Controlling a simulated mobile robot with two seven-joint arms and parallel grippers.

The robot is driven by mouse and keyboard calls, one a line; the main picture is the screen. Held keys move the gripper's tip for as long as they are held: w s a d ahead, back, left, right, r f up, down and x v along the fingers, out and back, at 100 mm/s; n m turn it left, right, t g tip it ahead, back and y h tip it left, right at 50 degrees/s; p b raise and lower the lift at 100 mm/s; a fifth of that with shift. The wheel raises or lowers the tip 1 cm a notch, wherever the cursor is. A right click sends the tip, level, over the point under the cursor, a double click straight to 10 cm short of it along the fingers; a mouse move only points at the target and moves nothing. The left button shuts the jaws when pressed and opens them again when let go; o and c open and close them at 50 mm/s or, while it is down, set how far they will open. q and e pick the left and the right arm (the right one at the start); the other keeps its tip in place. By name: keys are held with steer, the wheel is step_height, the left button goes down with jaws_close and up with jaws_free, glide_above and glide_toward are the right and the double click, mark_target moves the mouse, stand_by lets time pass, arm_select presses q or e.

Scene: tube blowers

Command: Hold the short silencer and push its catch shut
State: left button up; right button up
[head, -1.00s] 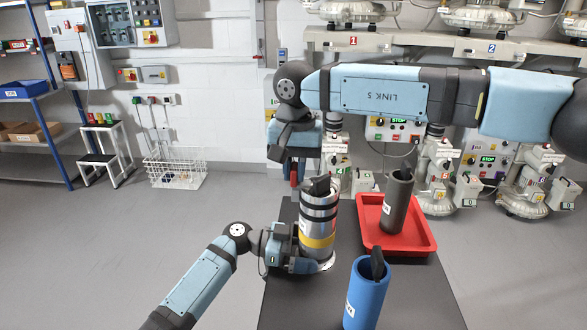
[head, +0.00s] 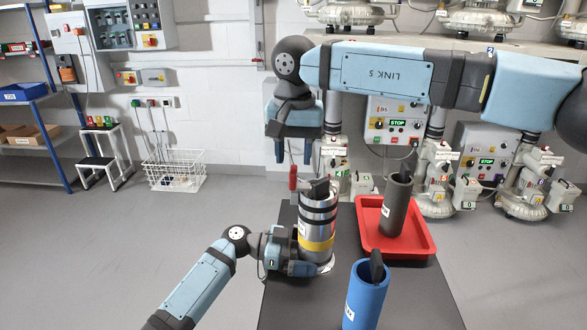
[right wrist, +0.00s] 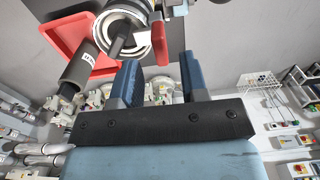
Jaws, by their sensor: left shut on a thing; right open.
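The short silencer (head: 318,225), a metal cylinder with black bands and a yellow band, stands upright on the dark table. My left gripper (head: 305,262) is shut on its lower part from the left. A red catch (head: 293,178) stands up beside its top rim at the left; I cannot tell whether it is fully shut. My right gripper (head: 293,150) is open and empty, pointing down above the catch. In the right wrist view its fingers (right wrist: 160,76) are spread, with the red catch (right wrist: 159,42) beyond them, next to the silencer's round top (right wrist: 120,35).
A red tray (head: 425,240) holds a dark grey tube (head: 396,208) right of the silencer. A blue tube (head: 366,295) stands at the table's front. The dark table (head: 290,305) is bare at the front left. Blower machines line the back wall.

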mark_target(295, 169)
step_height(295, 169, up, 8)
steer(key=shift+f, duration=0.2)
stand_by(0.5)
